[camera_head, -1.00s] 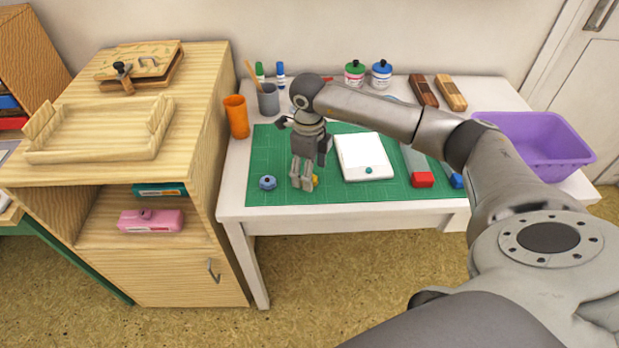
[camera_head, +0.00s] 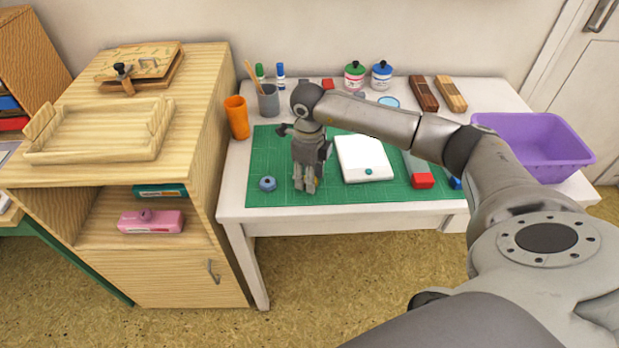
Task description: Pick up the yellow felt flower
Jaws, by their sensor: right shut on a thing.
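My right gripper (camera_head: 306,188) points down at the front of the green cutting mat (camera_head: 257,150). Its fingers are together, shut on the yellow felt flower. The flower is hidden by the fingers, and I cannot make out its shape. The fingertips are at or just above the mat; I cannot tell which. My left gripper is not in view.
A blue felt flower (camera_head: 267,184) lies just left of my right gripper. A white pad (camera_head: 364,160) with a small teal piece (camera_head: 368,171) is to its right. Cups (camera_head: 236,118) stand behind left. A purple bin (camera_head: 540,150) is far right.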

